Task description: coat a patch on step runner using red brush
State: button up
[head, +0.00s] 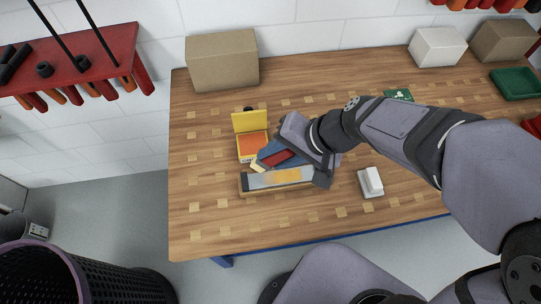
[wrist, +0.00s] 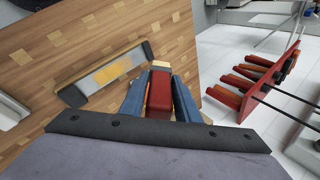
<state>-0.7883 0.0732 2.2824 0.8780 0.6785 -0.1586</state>
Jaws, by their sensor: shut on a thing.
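The step runner (head: 255,181) is a grey strip with dark ends on a wooden base, near the middle-left of the bench; it also shows in the wrist view (wrist: 90,80). A yellow-orange patch (head: 287,176) lies along its middle. My gripper (head: 270,155) is shut on the red brush (wrist: 160,92), held between two blue fingers. The brush's pale tip (wrist: 160,64) points away from my gripper, near the runner's back edge in the head view; I cannot tell whether it touches anything. An open yellow box (head: 249,122) with an orange inside stands just behind.
A white block on a pale base (head: 371,183) stands right of the runner. A cardboard box (head: 222,60), white box (head: 437,46) and green tray (head: 515,82) are at the back. A red tool rack (head: 75,62) hangs at left. The bench's left front is clear.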

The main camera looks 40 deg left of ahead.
jog(key=shift+w+a+m+t, duration=0.1)
jog(key=shift+w+m+t, duration=0.3)
jog(key=shift+m, duration=0.35)
jog(key=shift+w+a+m+t, duration=0.1)
jog(key=shift+w+m+t, duration=0.25)
jog(key=shift+m, duration=0.4)
jog(key=shift+s, duration=0.1)
jog(key=shift+f+b, duration=2.2)
jog(key=shift+f, duration=0.3)
